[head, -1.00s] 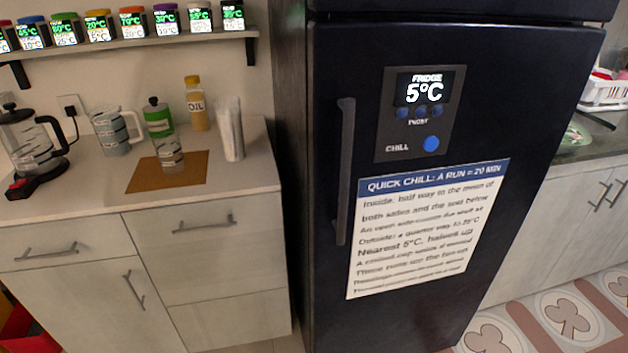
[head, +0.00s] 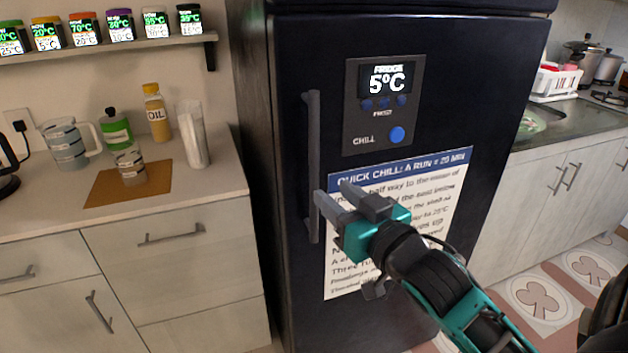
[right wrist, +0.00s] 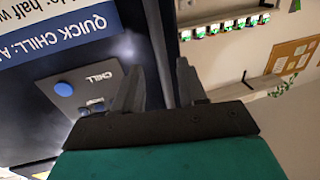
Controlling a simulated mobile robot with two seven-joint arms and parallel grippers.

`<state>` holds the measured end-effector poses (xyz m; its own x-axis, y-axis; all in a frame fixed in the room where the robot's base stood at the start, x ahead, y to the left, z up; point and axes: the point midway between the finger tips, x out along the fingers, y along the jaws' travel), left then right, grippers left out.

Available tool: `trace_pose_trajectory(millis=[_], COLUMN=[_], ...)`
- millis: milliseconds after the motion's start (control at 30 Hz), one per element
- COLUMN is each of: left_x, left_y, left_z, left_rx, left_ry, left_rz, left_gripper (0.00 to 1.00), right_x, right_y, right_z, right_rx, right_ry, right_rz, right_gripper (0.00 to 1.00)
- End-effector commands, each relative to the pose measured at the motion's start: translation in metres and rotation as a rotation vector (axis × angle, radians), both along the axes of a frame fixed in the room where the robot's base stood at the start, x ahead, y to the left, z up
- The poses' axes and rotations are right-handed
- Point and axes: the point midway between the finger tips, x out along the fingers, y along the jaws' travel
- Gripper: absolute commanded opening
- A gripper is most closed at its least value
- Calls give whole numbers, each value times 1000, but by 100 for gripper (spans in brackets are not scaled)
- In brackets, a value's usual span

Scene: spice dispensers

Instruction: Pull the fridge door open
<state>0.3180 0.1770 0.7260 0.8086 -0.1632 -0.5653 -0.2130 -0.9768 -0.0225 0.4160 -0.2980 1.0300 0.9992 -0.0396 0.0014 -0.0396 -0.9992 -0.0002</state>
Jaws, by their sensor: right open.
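The dark fridge door (head: 450,110) is closed and fills the middle of the head view. Its long grey vertical handle (head: 313,130) runs along the door's left edge. My right gripper (head: 330,194) is open in front of the door, its fingertips close to the handle's lower half. In the right wrist view the open fingers (right wrist: 155,85) point toward the handle (right wrist: 160,50), which shows between them. I cannot tell whether they touch it. The gripper covers part of the instruction sheet (head: 440,180). My left gripper is not in view.
A counter (head: 60,215) stands left of the fridge with a measuring jug (head: 66,145), an oil bottle (head: 157,113) and a glass on a brown mat (head: 100,190). A shelf (head: 110,47) holds several spice jars. Another counter with a sink (head: 545,125) stands at right.

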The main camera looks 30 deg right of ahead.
Motion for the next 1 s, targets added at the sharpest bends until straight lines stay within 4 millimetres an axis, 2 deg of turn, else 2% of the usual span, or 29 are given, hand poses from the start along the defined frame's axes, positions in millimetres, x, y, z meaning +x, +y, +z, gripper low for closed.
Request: trace_pose_trajectory(millis=[200,433,600,900,1000], left_x=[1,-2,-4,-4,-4], left_y=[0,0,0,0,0], left_z=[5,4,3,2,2], left_rx=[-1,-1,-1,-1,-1], left_ry=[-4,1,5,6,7], left_rz=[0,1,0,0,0], left_gripper=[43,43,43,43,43], right_x=[37,65,75,76,76], right_y=[-1,-3,-3,-3,-3], right_z=[1,0,0,-1,0], right_rx=[-1,0,-1,0,-1], right_ry=[-2,1,2,2,2], right_rz=[0,0,0,0,0], right_gripper=[41,41,41,41,32])
